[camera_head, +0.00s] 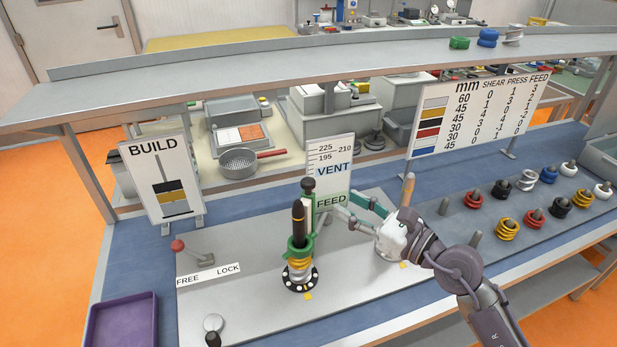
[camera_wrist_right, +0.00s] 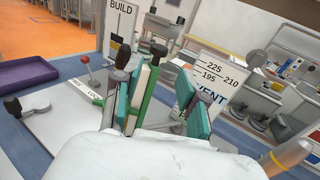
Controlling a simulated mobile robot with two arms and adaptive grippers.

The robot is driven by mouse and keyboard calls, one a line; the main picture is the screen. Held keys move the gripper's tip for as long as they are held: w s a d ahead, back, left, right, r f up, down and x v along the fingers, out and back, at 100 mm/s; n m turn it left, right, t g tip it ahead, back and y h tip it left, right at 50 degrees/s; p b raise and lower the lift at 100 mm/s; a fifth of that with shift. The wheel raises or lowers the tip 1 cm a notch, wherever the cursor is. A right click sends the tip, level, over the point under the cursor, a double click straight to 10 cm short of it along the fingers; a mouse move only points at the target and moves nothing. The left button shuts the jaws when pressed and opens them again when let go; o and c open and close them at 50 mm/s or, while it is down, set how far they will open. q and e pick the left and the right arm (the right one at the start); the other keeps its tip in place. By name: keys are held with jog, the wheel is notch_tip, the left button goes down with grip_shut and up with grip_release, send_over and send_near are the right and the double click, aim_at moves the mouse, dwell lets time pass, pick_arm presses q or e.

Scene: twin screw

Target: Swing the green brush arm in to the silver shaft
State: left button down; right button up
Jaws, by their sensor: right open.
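The green brush arm (camera_head: 308,216) is upright, with a pale strip and a dark knob on top. It stands close beside a column with a dark, gold-banded upper part (camera_head: 298,222), a green collar and yellow coils. I cannot make out a bare silver shaft within that column. My right gripper (camera_head: 350,208) is open, right of the brush arm, its teal fingers pointing left at it. In the right wrist view the fingers (camera_wrist_right: 160,92) are spread, and the green arm (camera_wrist_right: 146,98) shows close to the left finger; contact is unclear. My left gripper is not in view.
The VENT/FEED board (camera_head: 331,165) stands just behind the column. A red-knobbed lever (camera_head: 178,246) is by the FREE/LOCK label at left. A purple tray (camera_head: 122,322) lies front left. Coloured coils (camera_head: 533,218) stand on pegs at right. The front grey plate is mostly clear.

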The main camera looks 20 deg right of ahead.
aim_at(313, 183)
jog(key=p+x, duration=0.3)
jog(key=x, duration=0.7)
jog(key=shift+r, duration=0.2)
jog(key=shift+w+a+f, duration=0.15)
jog(key=shift+w+a, duration=0.25)
jog(key=shift+w, duration=0.2)
grip_shut()
